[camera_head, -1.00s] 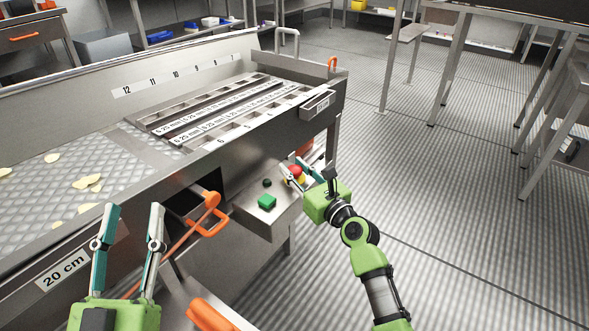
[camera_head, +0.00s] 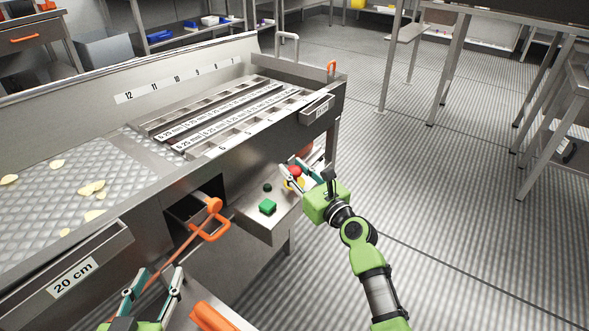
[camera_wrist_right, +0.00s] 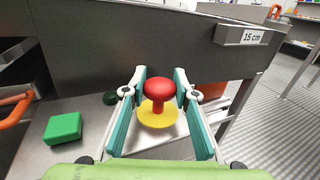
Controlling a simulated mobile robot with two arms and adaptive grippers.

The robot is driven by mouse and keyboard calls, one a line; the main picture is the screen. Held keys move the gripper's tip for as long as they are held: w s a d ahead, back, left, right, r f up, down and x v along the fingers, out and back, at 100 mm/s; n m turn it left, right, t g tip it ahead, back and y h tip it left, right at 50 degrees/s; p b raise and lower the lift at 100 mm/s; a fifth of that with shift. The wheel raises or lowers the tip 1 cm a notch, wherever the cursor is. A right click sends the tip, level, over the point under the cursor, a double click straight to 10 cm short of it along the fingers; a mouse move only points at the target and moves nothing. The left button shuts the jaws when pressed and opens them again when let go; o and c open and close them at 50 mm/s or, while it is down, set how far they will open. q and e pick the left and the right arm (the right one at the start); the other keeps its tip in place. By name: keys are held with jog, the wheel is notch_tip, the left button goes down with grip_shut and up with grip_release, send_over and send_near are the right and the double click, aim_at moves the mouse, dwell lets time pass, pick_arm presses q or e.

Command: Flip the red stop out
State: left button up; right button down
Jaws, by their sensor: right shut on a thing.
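The red stop (camera_head: 295,171) is a red mushroom button on a yellow collar (camera_wrist_right: 157,115), on the grey control box below the machine's side. In the right wrist view the red knob (camera_wrist_right: 159,90) sits between the teal fingers of my right gripper (camera_wrist_right: 160,75). My right gripper (camera_head: 300,178) is shut on the red stop, with the fingers on either side of the knob.
A green button (camera_head: 267,207) and a small dark button (camera_head: 267,187) share the control box. An orange handle (camera_head: 208,225) juts out left of it. A drawer marked 20 cm (camera_head: 110,245) is at the lower left. Open floor lies to the right.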

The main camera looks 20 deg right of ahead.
jog(key=shift+r, duration=0.35)
jog(key=c, duration=1.7)
grip_release()
jog(key=shift+f, duration=0.1)
jog(key=shift+s, duration=0.15)
jog(key=v, duration=1.1)
jog(key=shift+s+d, duration=0.1)
jog(key=shift+s, duration=0.2)
